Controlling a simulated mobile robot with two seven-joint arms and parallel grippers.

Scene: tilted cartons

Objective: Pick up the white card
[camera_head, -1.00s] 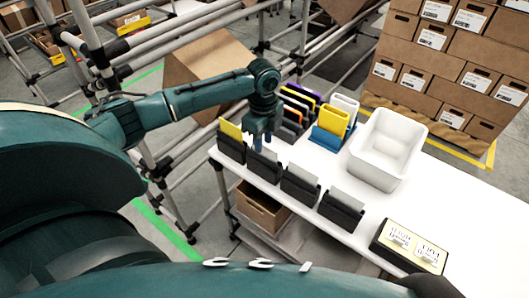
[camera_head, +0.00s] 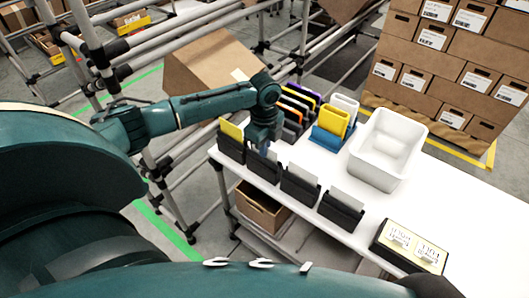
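Whitish cards stand in black holders along the table's front edge: one in the holder beside my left gripper, one in the middle holder (camera_head: 303,175) and one in the right holder (camera_head: 345,199). A larger white card (camera_head: 346,104) stands in the blue holder (camera_head: 326,139) behind a yellow one. My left gripper (camera_head: 263,145) points down over the second front holder (camera_head: 262,167), close to its card, which it partly hides. Its fingers are too small and covered to tell whether they are open or touch the card. My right gripper does not show.
A yellow card (camera_head: 232,130) stands in the leftmost holder. Orange, yellow and purple cards (camera_head: 297,98) stand close behind my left gripper. A white bin (camera_head: 388,150) and a tray with labels (camera_head: 410,246) are on the white table (camera_head: 440,195), clear at right.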

